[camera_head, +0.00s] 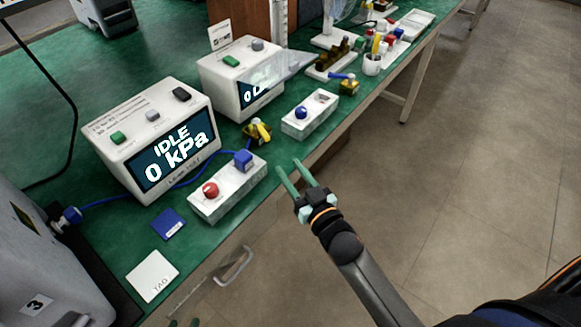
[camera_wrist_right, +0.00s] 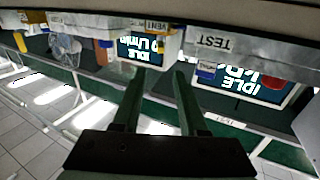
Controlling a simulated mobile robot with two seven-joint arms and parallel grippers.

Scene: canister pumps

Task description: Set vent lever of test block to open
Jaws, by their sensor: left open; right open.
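A white block with a red knob and a blue cube-shaped fitting (camera_head: 243,159) stands near the table's front edge; it looks like the test block (camera_head: 228,192). The word TEST shows upside down on a white block (camera_wrist_right: 235,45) in the right wrist view. I cannot make out which part is the vent lever or how it is set. My right gripper (camera_head: 289,163) is open and empty, just right of this block, beyond the table edge and apart from it. It also shows in the right wrist view (camera_wrist_right: 159,72).
A display box (camera_head: 150,140) reading IDLE 0 kPa stands behind the block. A second white block (camera_head: 310,115) and brass-and-yellow valve (camera_head: 257,132) lie farther back. The floor right is clear.

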